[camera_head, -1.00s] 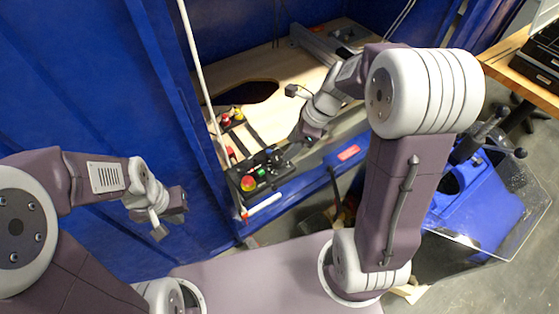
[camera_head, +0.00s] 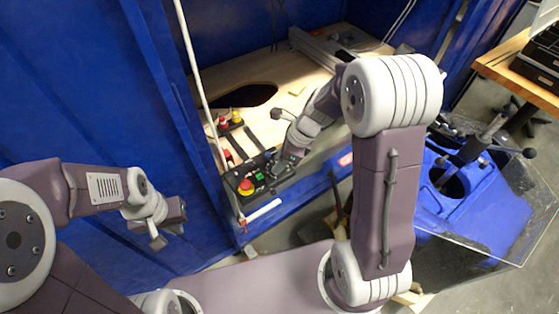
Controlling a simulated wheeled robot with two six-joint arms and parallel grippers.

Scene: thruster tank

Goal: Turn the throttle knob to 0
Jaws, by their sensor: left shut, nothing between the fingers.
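A black control panel (camera_head: 262,188) sits at the front edge of the wooden bench inside the blue tank frame. A red button (camera_head: 246,184) on a yellow base and a small green button (camera_head: 259,176) show on its left part. The throttle knob cannot be told apart; the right gripper covers the panel's right part. My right gripper (camera_head: 281,166) points down at that right part; its fingertips are too small and hidden to read. My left gripper (camera_head: 180,231) hangs in front of the blue wall at left, shut and empty, away from the panel.
A wooden bench top (camera_head: 270,73) with a dark oval hole lies behind the panel. Smaller red and yellow buttons (camera_head: 236,117) stand behind it. A white pole (camera_head: 197,70) rises left of the panel. A blue machine with a clear cover (camera_head: 480,200) stands at right.

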